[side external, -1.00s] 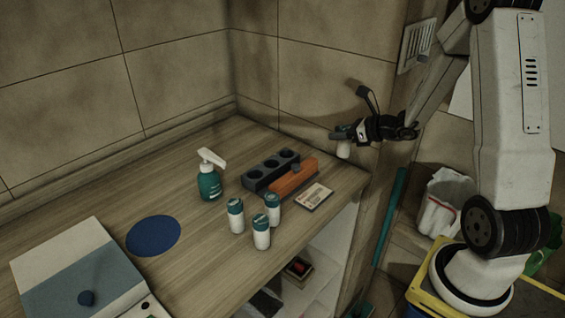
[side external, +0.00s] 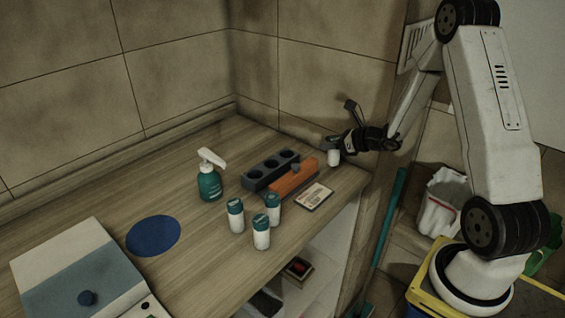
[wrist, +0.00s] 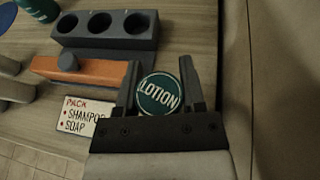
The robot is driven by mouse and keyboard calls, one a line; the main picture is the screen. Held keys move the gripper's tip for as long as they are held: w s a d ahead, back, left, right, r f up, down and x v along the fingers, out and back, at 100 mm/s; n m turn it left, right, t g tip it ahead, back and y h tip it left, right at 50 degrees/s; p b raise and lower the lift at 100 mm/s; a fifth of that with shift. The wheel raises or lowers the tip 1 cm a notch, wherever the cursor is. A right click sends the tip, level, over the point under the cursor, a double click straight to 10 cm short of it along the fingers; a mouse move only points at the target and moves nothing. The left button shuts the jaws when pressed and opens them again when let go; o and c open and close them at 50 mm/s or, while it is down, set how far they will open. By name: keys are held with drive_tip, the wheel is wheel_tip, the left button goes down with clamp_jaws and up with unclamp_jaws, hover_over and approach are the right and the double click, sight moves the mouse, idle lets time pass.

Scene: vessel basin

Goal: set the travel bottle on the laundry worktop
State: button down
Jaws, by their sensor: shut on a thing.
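My gripper (side external: 345,146) is shut on a white travel bottle (side external: 333,157) at the right end of the laundry worktop (side external: 185,260). In the wrist view, its round teal cap (wrist: 158,94), marked LOTION, sits between the two fingers. The bottle looks upright. Its base is at or just above the wood; I cannot tell whether it touches. Three similar white bottles with teal caps stand together near the front edge: a left one (side external: 236,216), a right one (side external: 273,208) and a front one (side external: 261,232).
A dark three-hole holder (wrist: 105,42) with empty holes and an orange block (wrist: 95,72) lie left of my gripper. A card (wrist: 85,117) reads PACK, SHAMPOO, SOAP.

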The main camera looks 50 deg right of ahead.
drive_tip(key=shift+f, duration=1.2)
drive_tip(key=shift+f, duration=0.2)
drive_tip(key=shift+c, duration=1)
unclamp_jaws()
drive_tip(key=shift+r, duration=0.15)
drive_tip(key=shift+s+r, duration=0.1)
drive_tip(key=shift+s, duration=0.05)
drive_tip(key=v, duration=1.1)
drive_tip(key=shift+s+r, duration=0.2)
drive_tip(key=shift+s, duration=0.15)
drive_tip(key=shift+d, duration=0.1)
